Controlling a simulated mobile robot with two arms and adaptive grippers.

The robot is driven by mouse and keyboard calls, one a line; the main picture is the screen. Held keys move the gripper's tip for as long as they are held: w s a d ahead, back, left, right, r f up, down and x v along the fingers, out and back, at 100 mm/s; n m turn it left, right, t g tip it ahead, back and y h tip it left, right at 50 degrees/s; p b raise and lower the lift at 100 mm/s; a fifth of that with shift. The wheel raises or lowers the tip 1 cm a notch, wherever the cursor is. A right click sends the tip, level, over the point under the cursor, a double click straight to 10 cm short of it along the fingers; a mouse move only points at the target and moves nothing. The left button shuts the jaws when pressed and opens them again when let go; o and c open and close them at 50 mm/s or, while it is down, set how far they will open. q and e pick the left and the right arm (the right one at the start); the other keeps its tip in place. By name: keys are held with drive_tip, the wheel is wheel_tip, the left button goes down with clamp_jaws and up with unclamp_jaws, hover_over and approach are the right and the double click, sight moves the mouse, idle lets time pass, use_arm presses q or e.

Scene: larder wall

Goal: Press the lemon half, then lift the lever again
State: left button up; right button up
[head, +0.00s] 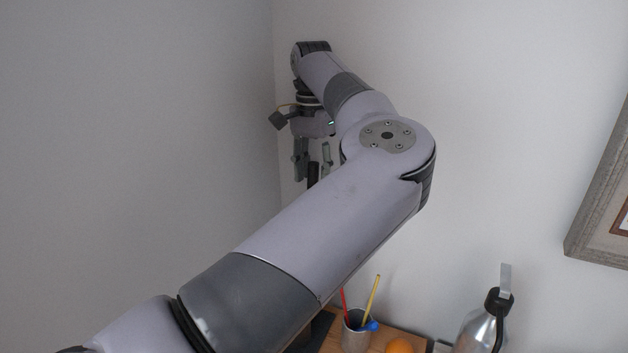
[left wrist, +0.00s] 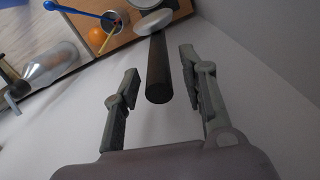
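The lever shows as a dark round rod in the left wrist view (left wrist: 158,80), its free end towards me. It runs back to a white round part (left wrist: 152,22) near the top edge. In the head view a piece of the lever (head: 313,174) shows below my left gripper (head: 312,163). In the left wrist view my left gripper (left wrist: 158,64) is open, one finger on each side of the lever, with a gap on both sides. The rest of the press is mostly hidden by my arm or cut off. I cannot make out the lemon half. My right gripper is not in view.
A wooden top (head: 378,342) carries a grey cup (head: 355,335) with sticks and a blue spoon, and an orange (head: 399,346). A metal bottle (head: 478,333) stands to the right. A picture frame (head: 597,205) hangs on the wall. My left arm crosses the head view.

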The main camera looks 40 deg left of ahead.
use_arm(q)
drive_tip(key=shift+f+p, duration=0.3)
drive_tip(key=shift+f, duration=1.25)
clamp_jaws()
